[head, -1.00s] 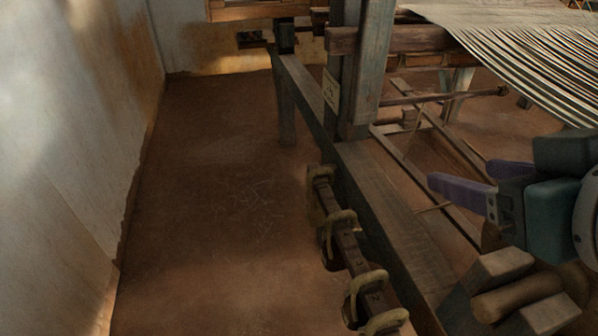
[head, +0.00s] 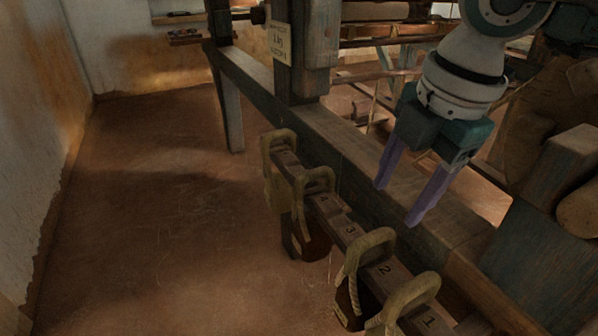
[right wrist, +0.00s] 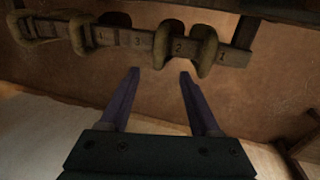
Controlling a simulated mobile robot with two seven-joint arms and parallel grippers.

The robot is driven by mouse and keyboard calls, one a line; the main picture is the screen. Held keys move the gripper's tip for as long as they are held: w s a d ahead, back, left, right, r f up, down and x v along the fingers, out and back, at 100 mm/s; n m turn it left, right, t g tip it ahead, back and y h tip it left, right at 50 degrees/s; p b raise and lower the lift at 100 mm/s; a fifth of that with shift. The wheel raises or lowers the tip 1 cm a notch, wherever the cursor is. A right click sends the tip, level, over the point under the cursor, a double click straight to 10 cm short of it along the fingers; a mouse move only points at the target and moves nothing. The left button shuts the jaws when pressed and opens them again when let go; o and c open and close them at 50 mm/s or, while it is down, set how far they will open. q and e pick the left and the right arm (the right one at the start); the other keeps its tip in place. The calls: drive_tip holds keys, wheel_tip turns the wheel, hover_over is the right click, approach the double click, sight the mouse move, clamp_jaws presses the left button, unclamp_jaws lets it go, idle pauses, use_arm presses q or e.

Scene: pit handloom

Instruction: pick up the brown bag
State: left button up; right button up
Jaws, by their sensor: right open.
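Bags hang by thick tan rope-like handles from a numbered wooden rail (head: 351,232). A reddish-brown bag (head: 314,243) hangs below the rail near number 3, mostly hidden by the rail. A darker brown bag (head: 346,306) shows partly under the handle (head: 368,256) near number 2. I cannot tell for certain which is the brown bag. My right gripper (head: 397,203) is open and empty, its purple fingers pointing down above the beam beside the rail. In the right wrist view, the gripper (right wrist: 159,72) points toward the rail (right wrist: 142,41), apart from the handles. My left gripper is not in view.
The loom's long wooden beam (head: 352,150) runs beside the rail, with an upright post (head: 306,50) bearing a paper label (head: 279,42). Open earthen floor (head: 160,220) lies left of the rail, up to the wall (head: 32,130).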

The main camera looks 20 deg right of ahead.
sight(378, 233)
drive_tip(key=b+x, duration=0.1)
drive_tip(key=x, duration=0.2)
drive_tip(key=b+x, duration=0.1)
drive_tip(key=x, duration=0.2)
drive_tip(key=b+x, duration=0.1)
drive_tip(key=x, duration=0.3)
drive_tip(key=shift+w+d+b, duration=0.1)
drive_tip(key=shift+d+b, duration=0.2)
drive_tip(key=shift+d, duration=0.1)
drive_tip(key=shift+r, duration=0.1)
drive_tip(key=c, duration=0.4)
clamp_jaws()
idle(0.4)
